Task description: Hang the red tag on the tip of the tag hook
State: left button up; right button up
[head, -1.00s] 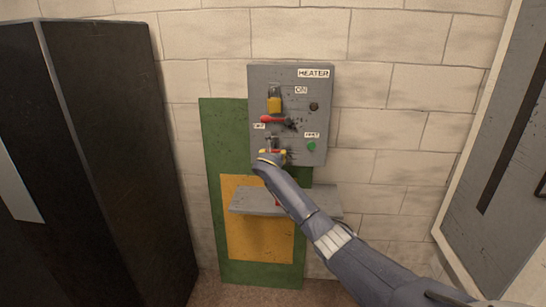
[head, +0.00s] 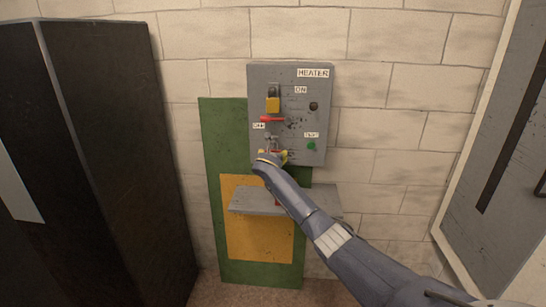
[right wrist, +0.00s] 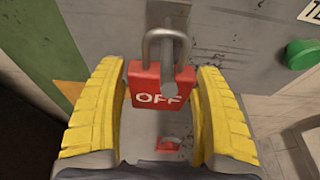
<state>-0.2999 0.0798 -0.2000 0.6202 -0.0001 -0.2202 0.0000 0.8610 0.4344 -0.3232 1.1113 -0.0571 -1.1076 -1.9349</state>
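The red tag (right wrist: 145,88), marked OFF, has a padlock shape with a grey loop and shows in the right wrist view. Its loop is around the grey tag hook (right wrist: 168,60), a rod that points toward the camera and passes in front of the tag. The hook also shows low on the panel in the head view (head: 272,140). My right gripper (right wrist: 162,92) has its yellow fingers on both sides of the tag. They look spread, though any gap to the tag is very small. In the head view my gripper hides most of the tag. My left gripper is out of view.
A grey shelf (head: 250,202) juts out below. A dark cabinet (head: 110,130) stands at left.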

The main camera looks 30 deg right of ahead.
jog(key=shift+o, duration=1.2)
jog(key=shift+a, duration=0.1)
